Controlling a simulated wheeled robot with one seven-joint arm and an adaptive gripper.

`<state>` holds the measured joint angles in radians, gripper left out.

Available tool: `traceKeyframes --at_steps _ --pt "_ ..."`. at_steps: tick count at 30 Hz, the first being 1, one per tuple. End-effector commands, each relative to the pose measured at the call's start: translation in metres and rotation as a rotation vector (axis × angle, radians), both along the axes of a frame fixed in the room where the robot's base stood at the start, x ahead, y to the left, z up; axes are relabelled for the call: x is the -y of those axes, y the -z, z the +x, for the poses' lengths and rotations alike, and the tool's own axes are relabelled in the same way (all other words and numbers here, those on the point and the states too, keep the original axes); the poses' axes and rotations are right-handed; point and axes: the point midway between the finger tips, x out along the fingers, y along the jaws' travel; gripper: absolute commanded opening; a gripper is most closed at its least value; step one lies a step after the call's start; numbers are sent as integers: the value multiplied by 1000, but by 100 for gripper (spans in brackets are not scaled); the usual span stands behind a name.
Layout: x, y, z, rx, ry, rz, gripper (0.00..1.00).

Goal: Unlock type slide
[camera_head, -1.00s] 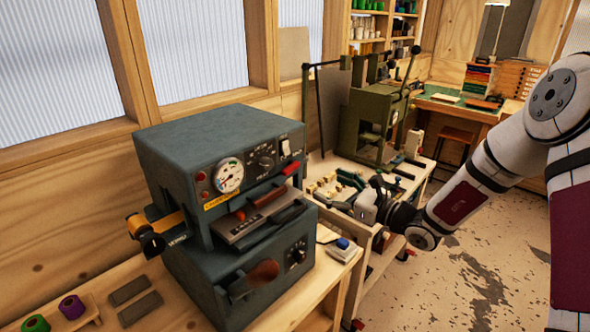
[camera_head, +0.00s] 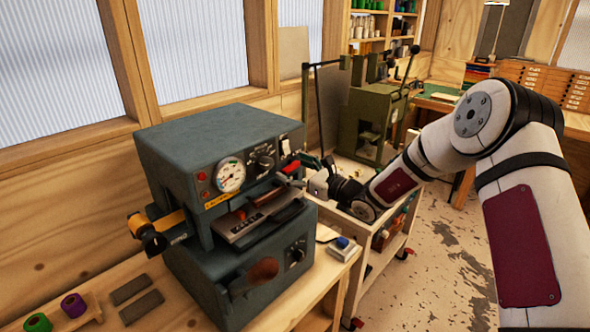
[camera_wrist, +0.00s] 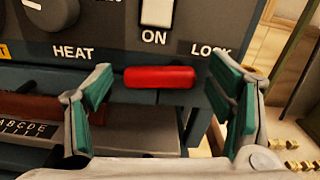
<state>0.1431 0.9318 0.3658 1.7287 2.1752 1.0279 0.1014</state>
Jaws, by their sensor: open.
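The blue-grey foil press (camera_head: 205,135) stands on the wooden bench. A red slide tab (camera_wrist: 160,77) sits on its front edge, under the ON and LOCK labels. My gripper (camera_wrist: 165,95) is open, with its green-padded fingers on either side of the red tab and apart from it. In the head view my gripper (camera_head: 300,172) is at the press's right front corner. The type holder (camera_head: 248,222) lies in the press opening; letters on it (camera_wrist: 28,128) show at the lower left of the wrist view.
A dark green press (camera_head: 368,118) stands behind on a cart. A small blue-topped block (camera_head: 342,244) sits at the bench's right end. Green and purple foil rolls (camera_head: 73,304) are at the lower left.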

Motion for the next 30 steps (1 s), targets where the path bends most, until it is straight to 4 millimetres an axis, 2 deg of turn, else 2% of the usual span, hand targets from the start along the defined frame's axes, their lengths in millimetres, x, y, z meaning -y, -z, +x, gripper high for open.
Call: traceKeyframes --at_steps 4,5,9,11,22,30 --pt "0 0 0 0 0 0 75" --pt "0 0 0 0 0 0 70" --pt "0 0 0 0 0 0 39" --pt "0 0 0 0 0 0 27" --pt "1 -2 0 -103 1 79 27" --pt "1 -2 0 -113 0 87 27"
